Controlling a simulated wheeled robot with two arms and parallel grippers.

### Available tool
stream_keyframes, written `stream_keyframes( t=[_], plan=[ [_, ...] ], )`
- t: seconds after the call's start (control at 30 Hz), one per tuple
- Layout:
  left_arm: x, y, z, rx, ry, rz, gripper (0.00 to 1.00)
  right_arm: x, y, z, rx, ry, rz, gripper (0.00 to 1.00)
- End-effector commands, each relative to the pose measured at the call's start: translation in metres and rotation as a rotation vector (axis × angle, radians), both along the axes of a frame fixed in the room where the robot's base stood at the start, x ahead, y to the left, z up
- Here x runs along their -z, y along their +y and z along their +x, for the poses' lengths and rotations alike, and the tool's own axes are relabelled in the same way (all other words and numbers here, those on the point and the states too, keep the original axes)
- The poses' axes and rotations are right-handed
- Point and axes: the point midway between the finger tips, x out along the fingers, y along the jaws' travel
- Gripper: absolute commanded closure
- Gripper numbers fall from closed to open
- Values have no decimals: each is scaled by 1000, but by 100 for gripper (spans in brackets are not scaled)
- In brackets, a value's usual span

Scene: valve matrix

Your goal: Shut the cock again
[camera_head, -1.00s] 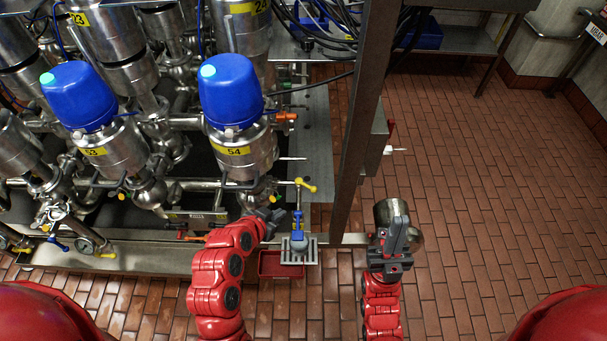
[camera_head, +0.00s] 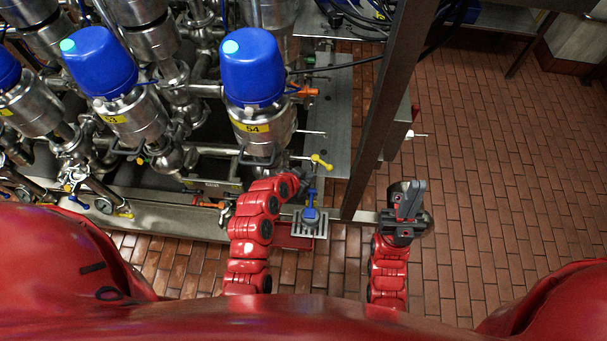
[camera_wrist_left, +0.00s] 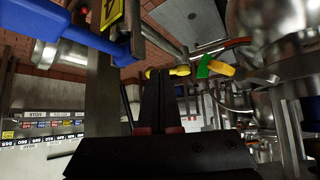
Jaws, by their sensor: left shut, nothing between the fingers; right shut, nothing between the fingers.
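A cock with a yellow T-shaped handle (camera_head: 321,161) is at the right end of the pipework, above a blue lever (camera_head: 311,195) and a grated drain (camera_head: 309,228). I cannot tell which of these handles the task means. My left gripper (camera_head: 303,178) is shut and empty, just left of the blue lever and below the yellow handle. In the left wrist view its dark fingers (camera_wrist_left: 160,88) point toward a yellow piece (camera_wrist_left: 180,70), with a blue part (camera_wrist_left: 85,32) at upper left. Contact cannot be told. My right gripper (camera_head: 408,198) is shut, away to the right.
Blue-capped valve 54 (camera_head: 252,72) stands above the left arm. A steel post (camera_head: 378,125) stands between the cocks and the open tiled floor (camera_head: 500,180). An orange handle (camera_head: 305,91) is higher up.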

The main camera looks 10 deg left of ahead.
Motion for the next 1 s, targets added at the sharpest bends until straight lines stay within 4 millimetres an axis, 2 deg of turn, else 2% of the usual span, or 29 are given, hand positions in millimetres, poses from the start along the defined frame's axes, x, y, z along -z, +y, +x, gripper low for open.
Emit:
stream_keyframes(
  t=[0.1, 0.47, 1.0],
  plan=[
    [9, -6, 9, 1, 5, 0, 100, -8, 0, 0, 0, 0, 0, 100],
    [15, -24, 38, 1, 0, 1, 100, -26, 0, 0, 0, 0, 0, 100],
    [19, -28, 42, 0, 1, 1, 100, -28, 0, 0, 0, 0, 0, 100]
  ],
)
